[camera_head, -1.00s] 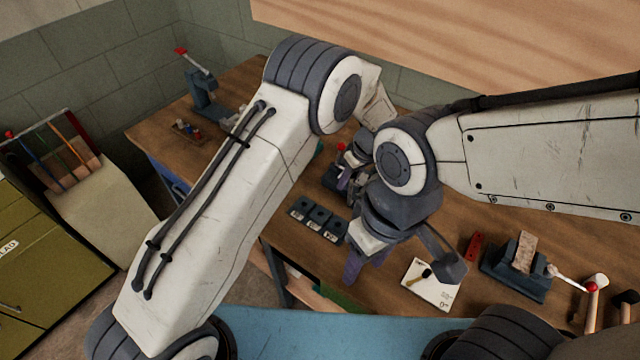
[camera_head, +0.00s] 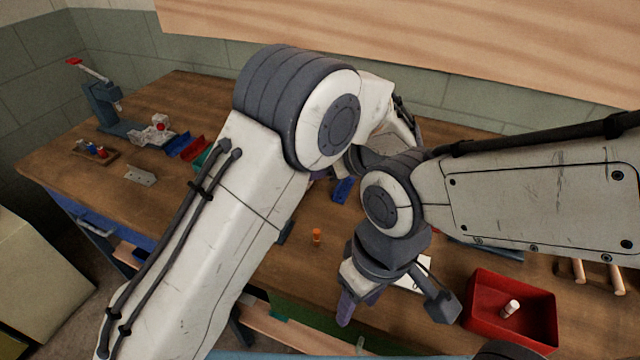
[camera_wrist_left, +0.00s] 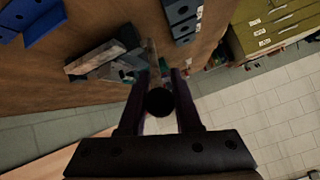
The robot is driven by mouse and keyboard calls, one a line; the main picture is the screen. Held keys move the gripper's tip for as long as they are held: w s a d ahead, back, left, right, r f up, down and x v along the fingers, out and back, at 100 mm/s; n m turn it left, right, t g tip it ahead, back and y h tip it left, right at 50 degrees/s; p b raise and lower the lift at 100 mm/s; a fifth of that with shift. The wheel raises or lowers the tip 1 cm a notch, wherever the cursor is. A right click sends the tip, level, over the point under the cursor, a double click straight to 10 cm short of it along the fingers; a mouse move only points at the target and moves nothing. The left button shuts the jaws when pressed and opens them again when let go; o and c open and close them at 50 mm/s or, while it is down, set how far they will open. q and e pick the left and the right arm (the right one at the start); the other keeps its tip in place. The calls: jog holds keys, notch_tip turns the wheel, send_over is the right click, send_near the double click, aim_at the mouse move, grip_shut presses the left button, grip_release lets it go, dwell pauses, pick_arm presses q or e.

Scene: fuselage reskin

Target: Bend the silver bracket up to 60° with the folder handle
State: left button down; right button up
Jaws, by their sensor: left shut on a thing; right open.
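In the left wrist view, my left gripper (camera_wrist_left: 163,88) is shut around a dark round knob (camera_wrist_left: 160,102), which looks like the end of the folder handle. A grey metal body (camera_wrist_left: 103,58) with a pale face lies beyond the fingers, probably part of the folder. I cannot make out the silver bracket or its bend angle there. In the head view, my arms hide the left gripper and the folder. My right gripper (camera_head: 346,309) is open and empty, pointing down over the bench's front. A flat silver plate (camera_head: 140,175) lies on the left; I cannot tell whether it is the bracket.
A lever press (camera_head: 105,105) stands on the bench (camera_head: 150,110) at the far left. A red bin (camera_head: 510,312) holding a small white piece is at the right front. Wooden handles (camera_head: 595,270) lie beside it. A small orange piece (camera_head: 316,236) stands mid-bench.

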pick_arm(q)
jog(key=shift+d+f+b, duration=0.3)
jog(key=shift+d+b, duration=0.1)
pick_arm(e)
jog(key=shift+d+f, duration=0.3)
jog(key=shift+f, duration=0.3)
pick_arm(q)
jog(key=shift+s, duration=0.1)
jog(key=c, duration=0.6)
grip_release()
